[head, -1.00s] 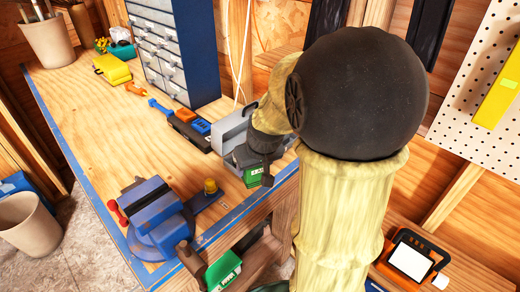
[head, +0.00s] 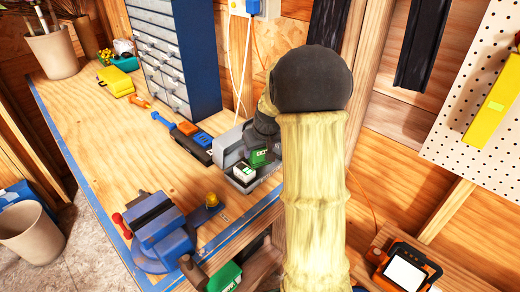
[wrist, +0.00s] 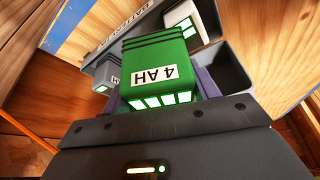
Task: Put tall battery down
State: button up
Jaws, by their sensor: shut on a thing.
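The tall battery is a green block with a white "4 AH" label and lit white-green bars (wrist: 160,68). In the wrist view it sits between the fingers of my gripper (wrist: 160,92), which is shut on it. It also shows in the head view (head: 259,157), over the right part of a grey battery station (head: 230,148). The station, with "BATTERY" lettering, lies behind the battery in the wrist view (wrist: 120,38). I cannot tell whether the held battery touches it. An empty slot (wrist: 232,70) shows to the right of the battery.
A white-topped battery (head: 244,173) sits at the station's front, and a grey one (wrist: 108,72) shows in the wrist view. A blue vise (head: 160,228) stands at the bench's front. Another green block (head: 225,277) lies lower. The bench's left middle (head: 110,140) is clear.

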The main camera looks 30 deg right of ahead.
jog(key=w+d+f, duration=0.1)
jog(key=w+d+p, duration=0.1)
jog(key=w, duration=0.1)
jog(key=w+f+p, duration=0.1)
jog(key=shift+w+d+f, duration=0.35)
jog(key=shift+d, duration=0.05)
jog(key=shift+f, duration=0.15)
jog(key=f+p, duration=0.2)
jog(key=f, duration=0.1)
jog(key=shift+w+d+f, duration=0.1)
jog(key=shift+w+f, duration=0.05)
jog(key=shift+w, duration=0.05)
jog(key=shift+w+d+f, duration=0.1)
jog(key=shift+w+f, duration=0.1)
jog(key=shift+f, duration=0.15)
jog(key=o, duration=1.4)
jog(key=shift+s+f, duration=0.1)
jog(key=shift+c, duration=0.2)
